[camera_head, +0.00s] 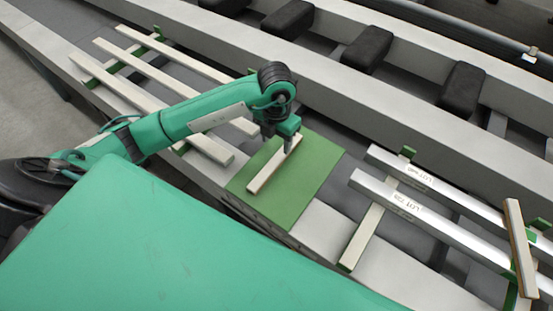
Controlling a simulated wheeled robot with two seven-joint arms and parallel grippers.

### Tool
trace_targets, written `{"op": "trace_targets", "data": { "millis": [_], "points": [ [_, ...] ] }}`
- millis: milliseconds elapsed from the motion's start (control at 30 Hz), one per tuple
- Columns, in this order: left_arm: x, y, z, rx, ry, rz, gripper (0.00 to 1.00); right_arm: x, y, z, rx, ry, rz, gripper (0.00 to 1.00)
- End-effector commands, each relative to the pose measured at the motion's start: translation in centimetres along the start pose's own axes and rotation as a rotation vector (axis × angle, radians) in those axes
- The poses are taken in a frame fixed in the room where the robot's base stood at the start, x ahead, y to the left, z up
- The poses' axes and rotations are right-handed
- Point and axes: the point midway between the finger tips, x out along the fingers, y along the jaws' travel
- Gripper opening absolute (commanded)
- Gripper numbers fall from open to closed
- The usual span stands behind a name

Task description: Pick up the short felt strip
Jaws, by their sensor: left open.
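A short cream felt strip (268,170) lies at a slant on a green mat (310,178) in the middle of the head view. My left gripper (289,146) points down over the strip's far upper end and is open. Its fingers hide part of that end, and I cannot tell whether they touch the strip. My right gripper is not in view.
Several longer cream strips (146,71) lie on green supports to the left. Dark blocks (367,48) line the runout behind.

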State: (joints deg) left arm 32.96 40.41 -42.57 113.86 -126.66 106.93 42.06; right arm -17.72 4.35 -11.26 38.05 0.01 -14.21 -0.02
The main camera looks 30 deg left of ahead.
Motion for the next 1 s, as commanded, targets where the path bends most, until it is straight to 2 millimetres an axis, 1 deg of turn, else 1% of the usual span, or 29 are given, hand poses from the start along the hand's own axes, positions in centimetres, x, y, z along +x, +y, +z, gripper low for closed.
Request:
{"op": "trace_targets", "data": {
  "millis": [33, 100, 233, 367, 500, 600, 700, 900, 933, 1000],
  "points": [
    [0.7, 0.0, 0.0, -0.001, 0.002, -0.002, 0.53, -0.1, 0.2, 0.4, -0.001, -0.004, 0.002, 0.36],
    [1.5, 0.0, 0.0, 0.000, 0.002, -0.001, 0.53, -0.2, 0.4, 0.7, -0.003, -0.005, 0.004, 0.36],
    [2.3, 0.0, 0.0, 0.000, -0.001, -0.002, 0.53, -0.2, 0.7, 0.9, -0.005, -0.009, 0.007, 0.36],
    [3.4, -0.1, -0.2, 0.000, 0.002, -0.003, 0.53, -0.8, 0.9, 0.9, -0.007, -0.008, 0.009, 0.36],
    [5.5, -0.2, -0.4, 0.000, 0.003, -0.003, 0.53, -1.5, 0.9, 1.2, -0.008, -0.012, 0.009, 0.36],
    [6.8, -0.2, -0.3, 0.000, 0.000, -0.002, 0.53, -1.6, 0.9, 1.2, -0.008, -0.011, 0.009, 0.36],
    [7.4, -0.2, -0.3, 0.000, 0.000, -0.002, 0.53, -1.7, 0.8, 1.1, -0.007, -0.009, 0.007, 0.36],
    [7.5, -0.2, -0.2, 0.001, -0.002, -0.002, 0.53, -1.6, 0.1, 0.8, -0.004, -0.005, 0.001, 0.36],
    [7.5, -0.2, -0.2, 0.001, -0.002, -0.002, 0.49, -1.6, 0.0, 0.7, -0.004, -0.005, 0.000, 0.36],
    [7.5, -0.2, -0.2, 0.001, -0.002, -0.002, 0.35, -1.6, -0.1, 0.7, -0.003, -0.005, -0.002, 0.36]
  ]
}}
